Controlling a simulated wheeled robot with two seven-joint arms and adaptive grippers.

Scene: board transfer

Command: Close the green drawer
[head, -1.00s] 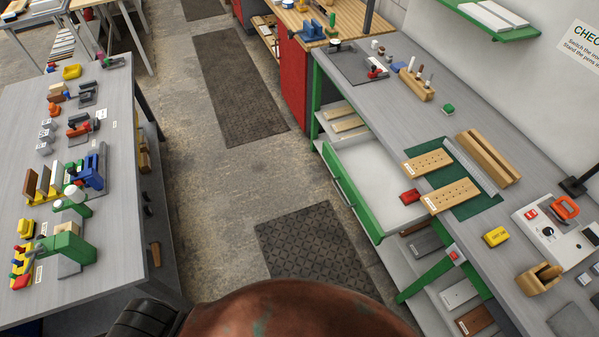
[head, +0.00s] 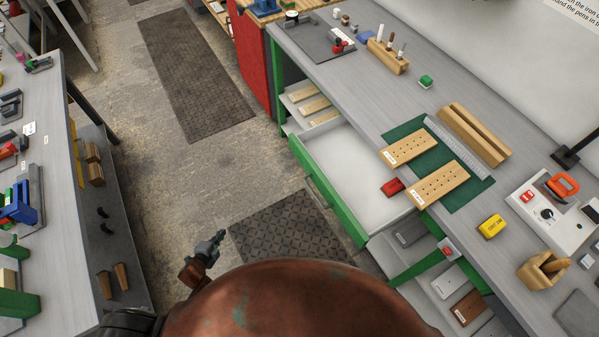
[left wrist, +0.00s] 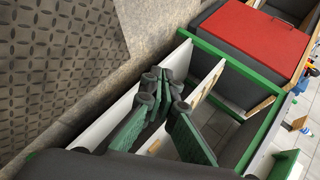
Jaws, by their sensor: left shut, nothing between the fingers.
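The green drawer (head: 335,210) is pulled out of the right-hand workbench in the head view. Its green front stands away from the bench and its pale interior shows, with a red block (head: 392,187) over its right part. My left gripper (head: 216,240) is shut and empty, left of the drawer front and apart from it, above the floor by the dark mat. Its dark, green-padded fingers (left wrist: 165,85) fill the middle of the left wrist view, before white panels and a green bench frame. I cannot tell there which panel is the drawer. My right gripper is not in view.
Two drilled wooden boards (head: 438,185) lie on a green mat on the right bench (head: 520,170). Open shelves with blocks are below. A dark floor mat (head: 285,232) lies beside the drawer. Another table (head: 60,230) stands at left. The aisle between is clear.

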